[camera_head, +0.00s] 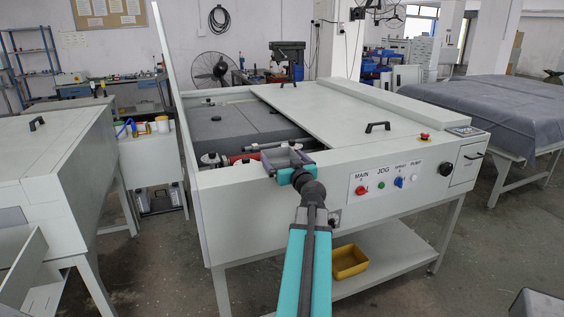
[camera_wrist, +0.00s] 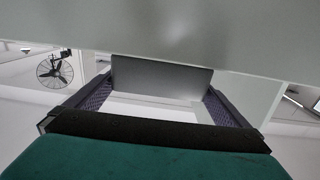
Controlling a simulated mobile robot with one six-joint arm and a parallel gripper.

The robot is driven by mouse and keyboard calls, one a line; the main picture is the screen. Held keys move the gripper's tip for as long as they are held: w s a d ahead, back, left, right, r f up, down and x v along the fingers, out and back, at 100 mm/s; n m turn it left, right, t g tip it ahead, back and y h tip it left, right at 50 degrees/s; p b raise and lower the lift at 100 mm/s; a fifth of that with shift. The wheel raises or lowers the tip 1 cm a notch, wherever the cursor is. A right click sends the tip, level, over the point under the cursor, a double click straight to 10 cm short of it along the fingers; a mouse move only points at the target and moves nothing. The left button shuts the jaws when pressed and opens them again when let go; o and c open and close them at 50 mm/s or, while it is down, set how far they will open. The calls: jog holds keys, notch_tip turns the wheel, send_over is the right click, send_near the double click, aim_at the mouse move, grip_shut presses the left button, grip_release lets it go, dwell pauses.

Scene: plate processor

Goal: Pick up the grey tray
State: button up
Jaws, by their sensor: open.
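My gripper (camera_head: 286,158) is at the front left of the pale plate processor (camera_head: 275,205), close to its front edge. In the wrist view its two dark fingers (camera_wrist: 158,92) are spread wide. A flat grey panel (camera_wrist: 162,76) shows between and beyond them; I cannot tell whether it is the grey tray or touches the fingers. In the head view dark grey flat parts (camera_head: 222,122) lie in the open bay left of the cover; I cannot tell whether one of these is the tray. My gripper and wrist hide part of the bay's front edge.
A pale cover (camera_head: 340,108) with black handles lies over the processor's right part. A large pale surface (camera_wrist: 170,30) fills the top of the wrist view. A yellow bin (camera_head: 349,262) stands on the lower shelf. A side table (camera_head: 155,160) holds bottles at left.

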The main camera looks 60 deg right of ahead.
aim_at(279, 153)
jog(key=shift+p+x, duration=0.9)
jog(key=shift+x, duration=0.6)
jog(key=shift+p+x, duration=0.4)
jog(key=shift+x, duration=0.7)
jog(key=shift+d+f, duration=0.1)
jog(key=shift+f, duration=0.05)
jog(key=c, duration=0.7)
jog(key=shift+c, duration=0.2)
